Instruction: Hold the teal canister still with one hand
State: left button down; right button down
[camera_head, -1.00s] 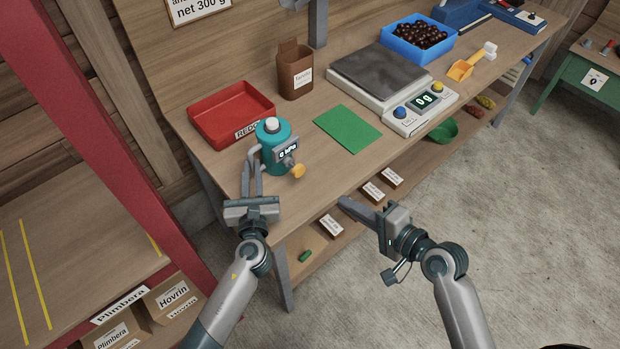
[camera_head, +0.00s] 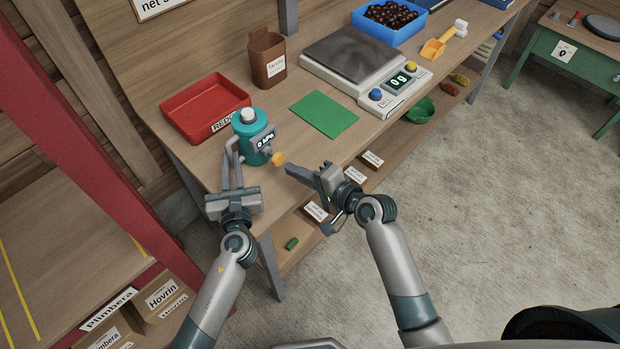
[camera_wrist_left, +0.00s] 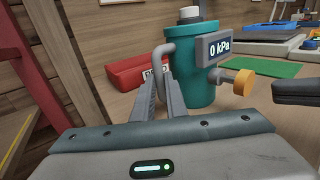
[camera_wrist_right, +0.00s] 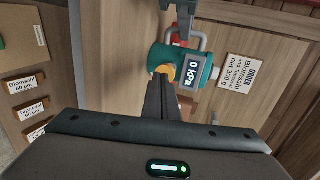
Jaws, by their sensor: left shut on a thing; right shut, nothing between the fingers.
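The teal canister (camera_head: 250,131) stands upright on the workbench near its front left corner. It has a white cap, a grey side handle, a display reading 0 kPa and a yellow knob (camera_head: 278,158). My left gripper (camera_head: 232,160) is shut on the canister's handle (camera_wrist_left: 163,68), which shows between its fingers in the left wrist view. My right gripper (camera_head: 290,170) is shut and empty, its fingertips just right of the yellow knob. In the right wrist view the knob (camera_wrist_right: 166,73) is just beyond the fingertips; I cannot tell whether they touch.
A red tray (camera_head: 180,125) stands behind the canister, and a brown carton (camera_head: 262,70) farther back. A green mat (camera_head: 324,114) and a scale (camera_head: 345,75) lie to the right. A blue bin (camera_head: 362,28) of chestnuts is at the back. The bench front edge is close.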

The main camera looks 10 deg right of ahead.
aim_at(279, 160)
jog(key=shift+w+a, duration=0.75)
jog(key=shift+w, duration=0.1)
jog(key=shift+w+a, duration=0.95)
jog(key=shift+w, duration=0.15)
jog(key=shift+s, duration=0.1)
jog(key=shift+s+d, duration=0.25)
jog(key=shift+s, duration=0.05)
jog(key=v, duration=1.3)
jog(key=shift+d+f, duration=0.15)
jog(key=shift+f, duration=0.25)
dwell(1.0)
